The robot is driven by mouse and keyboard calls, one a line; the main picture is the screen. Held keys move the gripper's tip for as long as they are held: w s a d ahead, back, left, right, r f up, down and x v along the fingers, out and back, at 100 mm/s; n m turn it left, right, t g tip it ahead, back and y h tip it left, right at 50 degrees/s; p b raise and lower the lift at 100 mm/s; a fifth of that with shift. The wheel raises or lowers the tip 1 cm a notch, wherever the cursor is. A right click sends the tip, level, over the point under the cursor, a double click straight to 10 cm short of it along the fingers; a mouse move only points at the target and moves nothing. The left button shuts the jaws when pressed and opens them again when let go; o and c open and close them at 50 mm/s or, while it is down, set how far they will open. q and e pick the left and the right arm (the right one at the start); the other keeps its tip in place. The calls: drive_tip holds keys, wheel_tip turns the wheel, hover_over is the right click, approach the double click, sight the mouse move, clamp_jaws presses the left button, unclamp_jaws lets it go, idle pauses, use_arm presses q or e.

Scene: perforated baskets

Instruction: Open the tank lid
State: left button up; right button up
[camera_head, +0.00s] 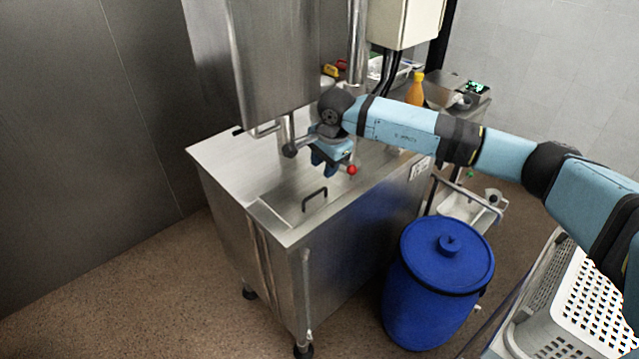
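The steel tank (360,225) stands in the middle of the view. Its flat lid (275,195) lies down on the top and has a black bar handle (315,197) near the front edge. My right gripper (324,172) points down over the tank top, behind the handle and apart from it in the picture. The view does not show clearly whether its fingers are apart. A red ball knob (352,170) shows just right of the gripper. My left gripper is out of view.
A blue barrel (440,270) with a lid stands on the floor right of the tank. White perforated baskets (595,305) are at the lower right. A steel housing (275,60) rises behind the tank top. An orange bottle (416,90) stands behind my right arm. Floor at the left is clear.

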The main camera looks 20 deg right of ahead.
sight(319, 191)
drive_tip(key=f, duration=0.2)
drive_tip(key=w+f+p, duration=0.1)
drive_tip(key=f, duration=0.4)
drive_tip(key=shift+w+a+f, duration=0.25)
drive_tip(key=shift+f, duration=0.05)
drive_tip(key=shift+w+f, duration=0.15)
drive_tip(key=shift+f, duration=0.5)
clamp_jaws()
